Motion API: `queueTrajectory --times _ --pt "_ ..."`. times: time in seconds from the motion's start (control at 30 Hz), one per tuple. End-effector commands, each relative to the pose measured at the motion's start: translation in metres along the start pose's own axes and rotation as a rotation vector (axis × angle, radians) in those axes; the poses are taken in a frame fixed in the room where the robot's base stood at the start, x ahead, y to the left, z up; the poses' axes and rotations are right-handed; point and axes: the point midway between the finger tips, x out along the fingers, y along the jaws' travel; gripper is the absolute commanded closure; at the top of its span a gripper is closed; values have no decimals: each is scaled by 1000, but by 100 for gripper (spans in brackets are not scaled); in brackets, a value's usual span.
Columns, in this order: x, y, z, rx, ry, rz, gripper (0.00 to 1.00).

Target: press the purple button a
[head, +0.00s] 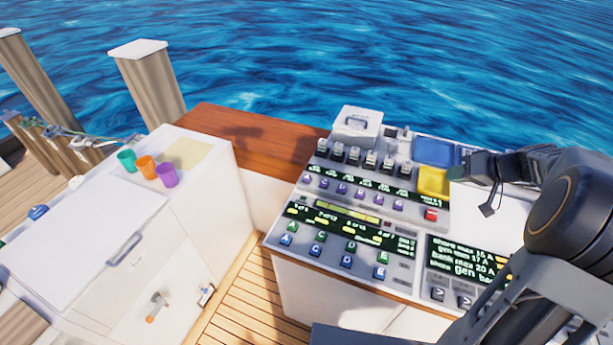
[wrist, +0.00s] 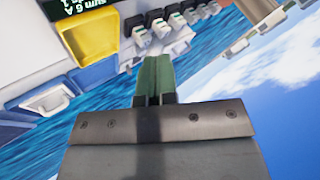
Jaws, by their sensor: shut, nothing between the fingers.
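A row of small purple buttons (head: 358,194) runs across the upper panel of the console in the head view. The leftmost purple button (head: 308,179) sits at the row's left end; its letter is too small to read for sure. My gripper (head: 457,172) is at the right of the console, beside the yellow and blue trays and well to the right of the purple buttons. In the wrist view my gripper's green fingers (wrist: 156,68) are together and hold nothing. The purple buttons do not show clearly in the wrist view.
A yellow tray (head: 433,182) and a blue tray (head: 434,152) lie near my gripper. Several switches (head: 354,157) stand behind the purple row. Green and blue buttons (head: 318,250) and a red button (head: 431,215) are nearby. Cups (head: 146,165) stand on the left counter.

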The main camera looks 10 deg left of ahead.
Motion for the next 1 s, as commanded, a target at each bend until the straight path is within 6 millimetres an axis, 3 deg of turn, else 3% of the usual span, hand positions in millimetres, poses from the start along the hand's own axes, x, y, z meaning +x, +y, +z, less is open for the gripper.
queueTrajectory --times 0.57,0.77,1.0 --pt "0 -7 2 1 -14 8 100" --pt "-4 -58 26 19 -118 90 100" --pt "-19 -127 89 43 -233 304 100"
